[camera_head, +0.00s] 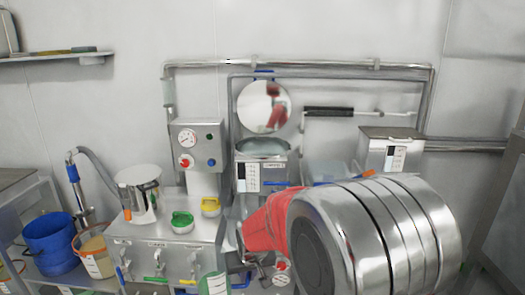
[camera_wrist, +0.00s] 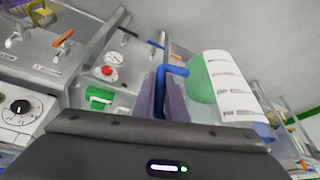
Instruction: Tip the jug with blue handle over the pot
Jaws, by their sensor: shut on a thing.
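My gripper (camera_wrist: 161,98) shows in the wrist view with its two purple fingers shut on the blue handle (camera_wrist: 172,70) of the jug. The jug (camera_wrist: 200,82) is to the right of the fingers, with green showing in it and a white printed label on its side. It looks slanted in this view, but I cannot tell its true tilt. A steel pot (camera_head: 146,203) stands on the steel cabinet at left, well left of my arm.
The steel cabinet (camera_head: 150,239) carries coloured valve levers and a gauge box (camera_head: 198,146). A scale (camera_head: 262,173) with a shallow pan stands behind my arm. A blue bucket (camera_head: 50,246) and a beige-filled tub (camera_head: 97,262) are at the lower left. Pipes run along the wall.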

